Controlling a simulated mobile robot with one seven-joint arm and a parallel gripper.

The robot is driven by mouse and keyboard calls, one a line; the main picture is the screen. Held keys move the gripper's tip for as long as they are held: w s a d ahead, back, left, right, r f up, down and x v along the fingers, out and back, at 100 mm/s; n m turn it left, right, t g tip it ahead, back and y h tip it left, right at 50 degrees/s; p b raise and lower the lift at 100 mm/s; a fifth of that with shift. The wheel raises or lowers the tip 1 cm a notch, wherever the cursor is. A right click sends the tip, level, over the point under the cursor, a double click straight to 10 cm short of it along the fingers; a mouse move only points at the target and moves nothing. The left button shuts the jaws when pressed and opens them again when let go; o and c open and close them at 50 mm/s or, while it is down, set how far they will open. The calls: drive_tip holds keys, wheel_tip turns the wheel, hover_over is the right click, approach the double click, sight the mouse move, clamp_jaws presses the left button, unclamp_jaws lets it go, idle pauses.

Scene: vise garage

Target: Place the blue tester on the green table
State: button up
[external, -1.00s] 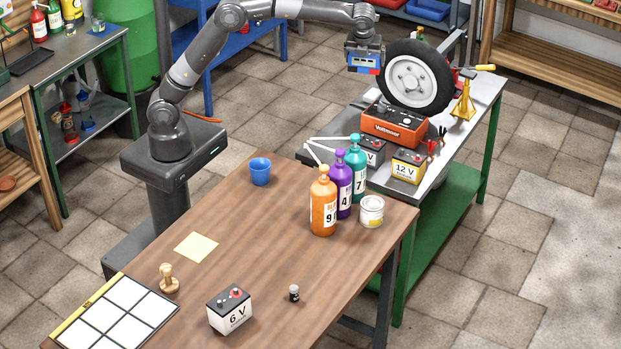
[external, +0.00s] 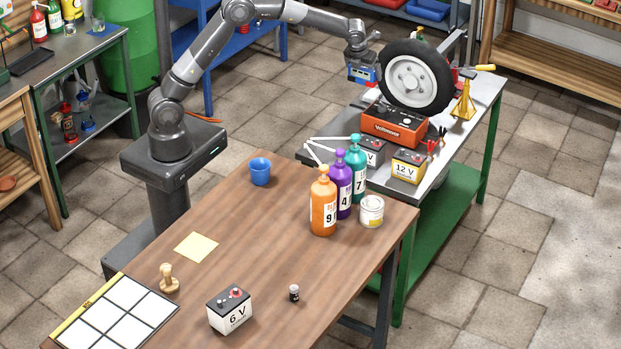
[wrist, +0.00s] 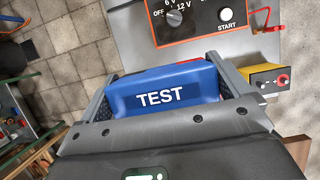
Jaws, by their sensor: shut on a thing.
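The blue tester (wrist: 160,97), marked TEST, is held between the two fingers of my gripper (wrist: 165,88) in the wrist view. In the external view my gripper (external: 362,72) hangs with the tester at the back left of the wheel. The green table (external: 487,88) has a grey metal top and green legs. Its top also shows in the wrist view (wrist: 225,50), beyond the tester. The tester looks raised near the table's back left side; the gap beneath it is hard to judge.
Orange, purple and teal bottles (external: 323,205) stand on the wooden table (external: 270,240) in front. The green table's left front corner looks fairly clear.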

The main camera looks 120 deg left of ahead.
wheel_tip(320, 180, down, 25)
drive_tip(key=shift+r, duration=0.15)
idle(0.3)
drive_tip(key=o, duration=0.8)
drive_tip(key=v, duration=1.2)
drive_tip(key=shift+r, duration=0.1)
